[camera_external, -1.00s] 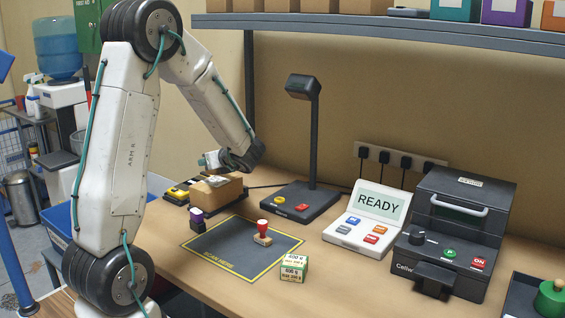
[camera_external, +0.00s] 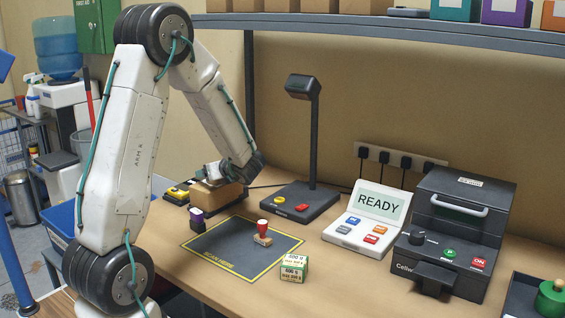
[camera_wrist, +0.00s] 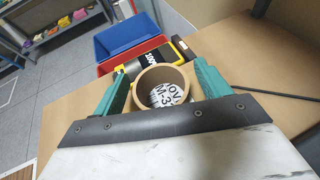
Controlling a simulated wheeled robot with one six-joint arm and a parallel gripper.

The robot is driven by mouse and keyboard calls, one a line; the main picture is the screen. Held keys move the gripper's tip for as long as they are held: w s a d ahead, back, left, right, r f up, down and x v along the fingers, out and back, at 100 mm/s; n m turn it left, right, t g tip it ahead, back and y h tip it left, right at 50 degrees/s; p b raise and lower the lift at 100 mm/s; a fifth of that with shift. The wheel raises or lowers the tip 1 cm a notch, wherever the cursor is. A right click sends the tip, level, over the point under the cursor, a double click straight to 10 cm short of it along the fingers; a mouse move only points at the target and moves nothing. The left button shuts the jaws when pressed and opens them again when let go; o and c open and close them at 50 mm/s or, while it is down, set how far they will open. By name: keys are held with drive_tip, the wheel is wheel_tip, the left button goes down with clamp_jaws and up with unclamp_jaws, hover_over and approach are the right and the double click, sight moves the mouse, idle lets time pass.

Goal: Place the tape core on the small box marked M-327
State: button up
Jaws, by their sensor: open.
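The tape core (camera_wrist: 160,68) is a short brown cardboard ring between my teal fingers in the wrist view. The label of the small box (camera_wrist: 168,95) shows through its hole, with a partly hidden "M-3". The core appears upright over the box top; whether it touches it is hard to tell. My gripper (camera_wrist: 160,82) is open, with one finger on each side of the core. In the external view, my gripper (camera_external: 213,174) is low over the brown box (camera_external: 216,196), and the core cannot be made out there.
A yellow-and-black item (camera_external: 177,193) lies left of the box. A dark purple-topped container (camera_external: 197,218) stands in front. A lamp-like scanner stand (camera_external: 300,203) rises to the right. The scan mat (camera_external: 220,250) holds a red-topped stamp (camera_external: 263,230).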

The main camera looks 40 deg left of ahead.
drive_tip(key=v, duration=1.2)
drive_tip(key=s+r+n+g+h, duration=0.2)
drive_tip(key=s+n, duration=0.4)
drive_tip(key=s, duration=0.2)
drive_tip(key=s+r+n+g+h, duration=0.2)
drive_tip(key=s+r+n, duration=0.1)
drive_tip(key=s+n, duration=0.3)
drive_tip(key=s+d+n+t+h, duration=0.1)
drive_tip(key=s+d+n+h, duration=0.7)
drive_tip(key=s+d, duration=0.3)
drive_tip(key=shift+s+d+r+n+h, duration=0.25)
drive_tip(key=shift+s+r+n+h, duration=0.2)
drive_tip(key=shift+s+n, duration=0.55)
